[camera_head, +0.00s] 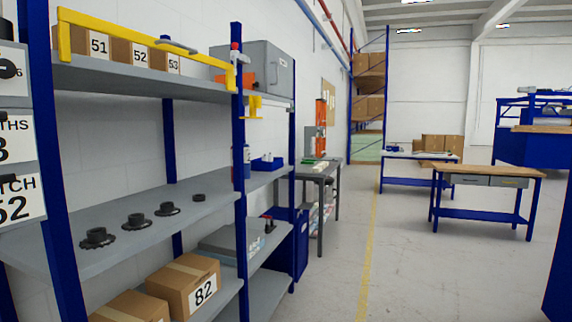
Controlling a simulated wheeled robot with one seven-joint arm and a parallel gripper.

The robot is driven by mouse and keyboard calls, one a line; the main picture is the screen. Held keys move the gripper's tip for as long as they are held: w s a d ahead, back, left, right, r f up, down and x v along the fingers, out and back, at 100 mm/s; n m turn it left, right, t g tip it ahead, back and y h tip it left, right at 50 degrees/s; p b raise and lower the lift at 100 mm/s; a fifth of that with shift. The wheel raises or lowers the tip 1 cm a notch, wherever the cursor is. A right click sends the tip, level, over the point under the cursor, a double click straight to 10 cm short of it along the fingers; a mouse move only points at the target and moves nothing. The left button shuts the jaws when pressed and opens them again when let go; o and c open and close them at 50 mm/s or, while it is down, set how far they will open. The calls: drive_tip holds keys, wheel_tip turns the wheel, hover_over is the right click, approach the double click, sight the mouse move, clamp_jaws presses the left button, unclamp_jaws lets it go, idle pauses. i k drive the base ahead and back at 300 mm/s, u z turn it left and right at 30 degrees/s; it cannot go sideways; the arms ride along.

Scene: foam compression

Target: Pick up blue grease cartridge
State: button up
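A small blue and whitish upright object (247,162) stands on the middle shelf level, just beside a blue rack post that partly hides it. It may be the blue grease cartridge, but it is too small to tell for sure. A blue open bin (267,164) sits to its right on the same level. My gripper is not in view.
A grey shelf (150,240) holds several black flanged parts; numbered cardboard boxes stand above and below. A yellow clamp bar (140,35) spans the upper shelf. A grey workbench (320,172) stands beyond the rack. The floor (410,260) at right is clear up to a wooden-topped table (487,174).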

sight(247, 148)
drive_tip(key=z, duration=0.35)
drive_tip(key=i, duration=2.3)
drive_tip(key=u, duration=0.95)
drive_tip(key=i, duration=0.9)
drive_tip(key=u, duration=0.5)
